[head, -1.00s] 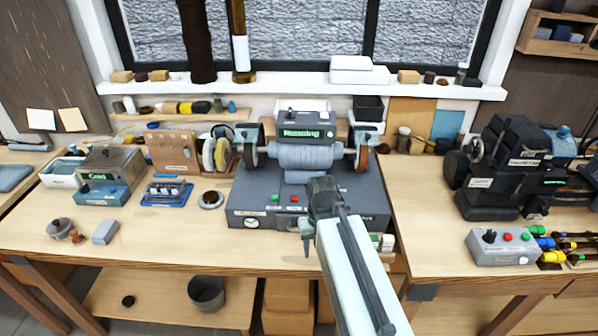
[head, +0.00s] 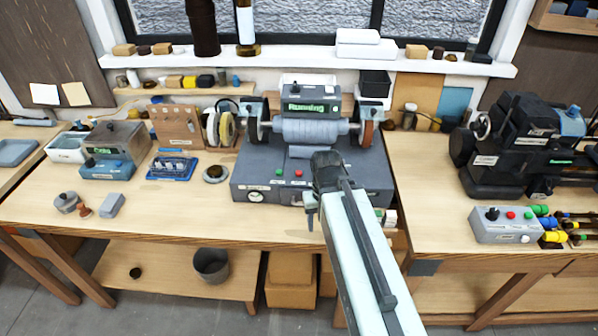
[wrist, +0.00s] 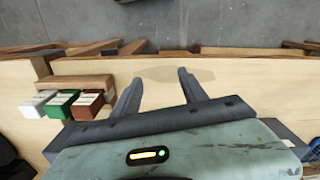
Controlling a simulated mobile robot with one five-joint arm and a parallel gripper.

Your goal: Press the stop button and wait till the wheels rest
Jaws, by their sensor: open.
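The bench grinder (head: 235,175) stands at the middle of the bench, its display (head: 312,107) reading "Running". A red button (head: 299,172) and a green button (head: 279,172) sit on its front panel; no label shows which is stop. Its dark left wheel (head: 252,128) and brown right wheel (head: 367,133) are in view; I cannot tell their motion. In the wrist view my gripper (wrist: 158,80) is open and empty, over the bench edge.
A grey control box (head: 505,226) with red and green buttons lies right, before a black machine (head: 520,145). A blue rack (head: 170,168) and a grey-blue box (head: 112,205) lie left. Small coloured blocks (wrist: 62,103) are left of my gripper in the wrist view.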

